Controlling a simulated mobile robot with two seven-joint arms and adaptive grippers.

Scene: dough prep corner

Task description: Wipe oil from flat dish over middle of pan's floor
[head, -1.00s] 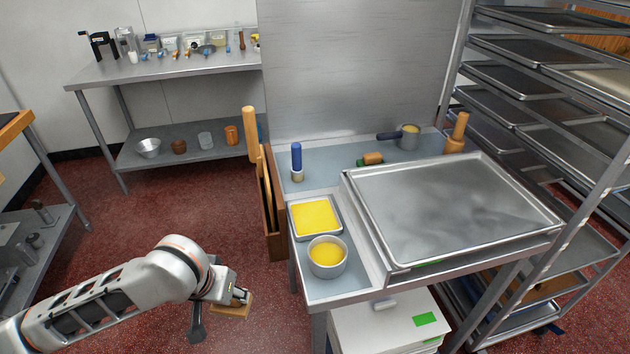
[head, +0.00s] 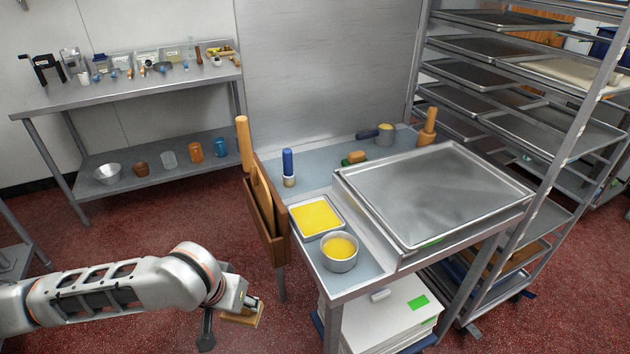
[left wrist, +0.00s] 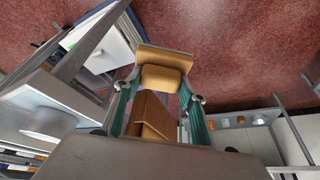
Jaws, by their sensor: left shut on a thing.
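The flat dish (head: 335,228), a shallow square tray filled with yellow oil, sits on the left part of the steel work table. The pan (head: 430,195), a large rectangular metal sheet pan with a bare grey floor, lies to its right. My left gripper (head: 238,308) is left of the table's front, apart from the dish and pan. It is shut on a tan block-like tool (head: 246,318). In the left wrist view this tool (left wrist: 165,76) shows between the teal fingers, with a wider bar at its far end. My right gripper is not in view.
A round metal bowl (head: 341,264) of yellow liquid stands in front of the dish. A blue-handled tool (head: 288,165) stands behind it. A wooden holder (head: 272,240) hangs on the table's left side. A tall tray rack (head: 560,160) stands at the right. Red floor lies open at left.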

